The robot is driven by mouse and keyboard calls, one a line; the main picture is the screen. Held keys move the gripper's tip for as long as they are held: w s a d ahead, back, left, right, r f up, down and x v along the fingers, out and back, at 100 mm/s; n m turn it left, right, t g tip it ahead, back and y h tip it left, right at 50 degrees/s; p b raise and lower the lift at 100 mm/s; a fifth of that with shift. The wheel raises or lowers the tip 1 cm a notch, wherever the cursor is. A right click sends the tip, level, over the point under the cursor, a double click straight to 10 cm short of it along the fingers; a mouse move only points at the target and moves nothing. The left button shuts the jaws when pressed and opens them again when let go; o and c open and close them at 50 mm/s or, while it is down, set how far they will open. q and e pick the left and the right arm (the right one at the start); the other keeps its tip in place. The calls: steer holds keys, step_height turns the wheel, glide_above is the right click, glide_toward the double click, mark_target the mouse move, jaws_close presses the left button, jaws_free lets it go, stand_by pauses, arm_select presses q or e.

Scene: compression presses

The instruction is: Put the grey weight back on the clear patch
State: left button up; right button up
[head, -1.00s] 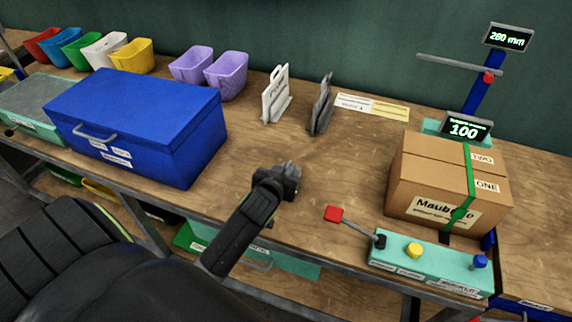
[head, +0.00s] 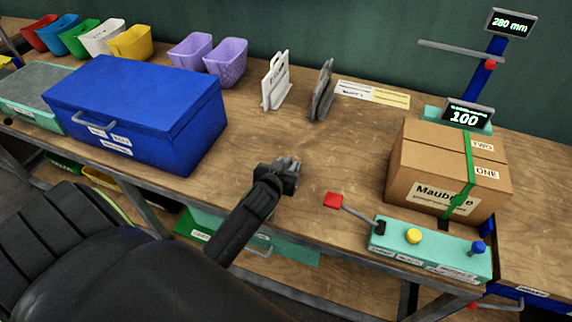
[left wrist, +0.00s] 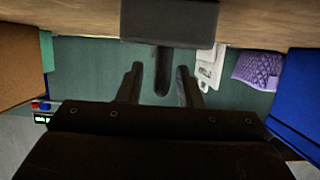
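My left gripper (head: 285,166) is over the front middle of the wooden bench in the head view. I cannot tell any marked clear patch from the bare bench wood (head: 350,150). My right gripper is out of view.
A white upright piece (head: 275,82) stands left of the grey one. A blue lidded box (head: 165,110) is at the left. A strapped cardboard box (head: 420,165) is at the right, behind a teal control panel (head: 385,238) with a red-ended lever (head: 333,200). The bench middle is clear.

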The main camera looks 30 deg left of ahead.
arm_select(q)
steer(key=v, duration=1.2)
steer(key=shift+s, duration=0.1)
stand_by(0.4)
steer(key=s+f+m+g+h, duration=0.1)
steer(key=s+f+g, duration=0.3)
steer(key=s, duration=0.5)
steer(key=s+f+m+g+h, duration=0.1)
steer(key=s+g, duration=0.5)
steer(key=s, duration=0.3)
step_height(320, 180, down, 26)
steer(key=s+a+g, duration=0.1)
steer(key=a, duration=0.1)
steer(key=s+d+f+g, duration=0.1)
steer(key=s+f, duration=1.3)
steer(key=f, duration=0.1)
steer(key=shift+s+d, duration=0.25)
steer(key=shift+s, duration=0.15)
